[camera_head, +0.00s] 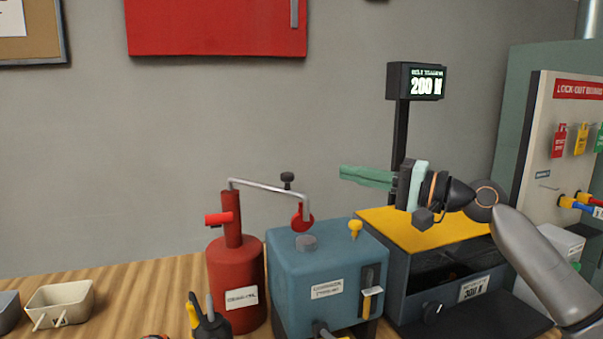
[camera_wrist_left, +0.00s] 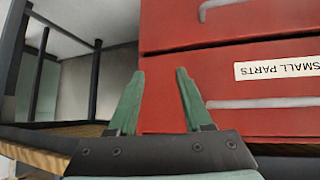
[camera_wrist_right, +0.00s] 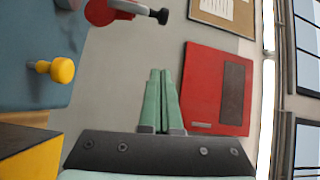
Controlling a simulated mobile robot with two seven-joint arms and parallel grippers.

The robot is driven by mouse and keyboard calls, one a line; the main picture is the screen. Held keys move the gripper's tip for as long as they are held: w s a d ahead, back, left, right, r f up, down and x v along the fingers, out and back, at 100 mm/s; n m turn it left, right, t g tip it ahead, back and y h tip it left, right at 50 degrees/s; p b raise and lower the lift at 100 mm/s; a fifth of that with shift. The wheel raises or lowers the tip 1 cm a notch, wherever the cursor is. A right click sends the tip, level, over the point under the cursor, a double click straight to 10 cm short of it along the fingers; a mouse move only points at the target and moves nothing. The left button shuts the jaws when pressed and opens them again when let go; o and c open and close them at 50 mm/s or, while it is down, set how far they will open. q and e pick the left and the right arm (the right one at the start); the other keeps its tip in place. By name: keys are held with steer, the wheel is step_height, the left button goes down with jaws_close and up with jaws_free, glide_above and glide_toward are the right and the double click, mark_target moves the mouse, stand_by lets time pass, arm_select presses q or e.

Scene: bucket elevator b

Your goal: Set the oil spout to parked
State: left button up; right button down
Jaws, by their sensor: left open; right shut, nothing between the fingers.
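The oil spout (camera_head: 268,187) is a thin grey pipe on top of a red oil can (camera_head: 235,280). It reaches right and bends down over the blue gearbox (camera_head: 322,262), above a grey cap (camera_head: 306,242). A black knob (camera_head: 287,179) stands on the pipe and a red disc (camera_head: 303,217) sits at its tip. The red disc (camera_wrist_right: 99,12) and black knob (camera_wrist_right: 160,16) also show in the right wrist view. My right gripper (camera_head: 342,175) is shut and empty, right of the spout tip and apart from it. My left gripper (camera_wrist_left: 153,75) is open and empty before red drawers.
A yellow knob (camera_head: 355,227) stands on the gearbox. A yellow-topped tester (camera_head: 420,228) with a display post (camera_head: 401,130) is to the right. A lockout board (camera_head: 560,150) is far right. A pale bin (camera_head: 60,302) and pliers (camera_head: 205,318) are at the left front.

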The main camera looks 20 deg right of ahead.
arm_select(q)
steer(key=shift+s+a+r+p, duration=0.15)
steer(key=shift+a+r+p, duration=0.2)
steer(key=shift+r+p, duration=0.4)
steer(key=shift+s+a+r+p, duration=0.1)
steer(key=shift+a+r+p, duration=0.3)
steer(key=shift+p, duration=0.5)
arm_select(e)
steer(key=w+a, duration=0.4)
steer(key=a, duration=0.4)
steer(key=shift+a, duration=0.25)
arm_select(q)
steer(key=shift+d+r, duration=0.1)
steer(key=shift+r, duration=0.05)
arm_select(e)
steer(key=shift+f, duration=0.1)
